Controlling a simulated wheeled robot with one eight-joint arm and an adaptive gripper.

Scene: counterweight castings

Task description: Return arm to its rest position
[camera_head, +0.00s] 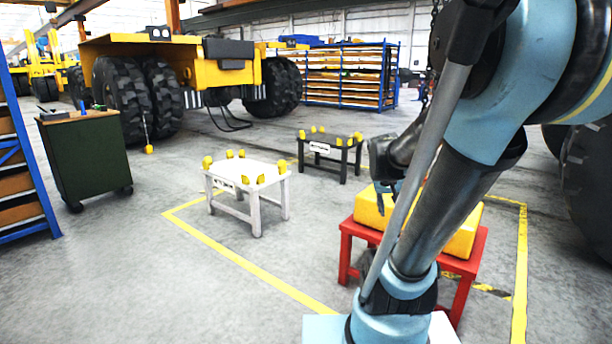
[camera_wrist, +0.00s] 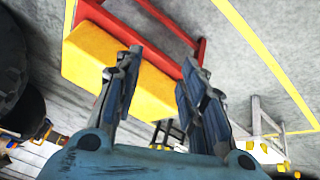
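My gripper (camera_head: 384,195) hangs from my arm in the head view, in front of a yellow casting. In the wrist view my gripper (camera_wrist: 160,60) has its two fingers spread apart with nothing held between them. The yellow casting (camera_head: 455,232) rests on a red stand (camera_head: 359,232), partly hidden by my arm. The casting (camera_wrist: 100,55) and the red stand (camera_wrist: 192,62) also show beyond the fingers in the wrist view, apart from them as far as I can tell.
A white stand (camera_head: 250,172) with yellow corner posts is left of the red stand. A dark stand (camera_head: 330,146) is behind. A green cabinet (camera_head: 85,160) and a blue rack (camera_head: 30,185) are at left. A yellow truck (camera_head: 190,65) stands behind. Floor inside the yellow line (camera_head: 250,268) is partly clear.

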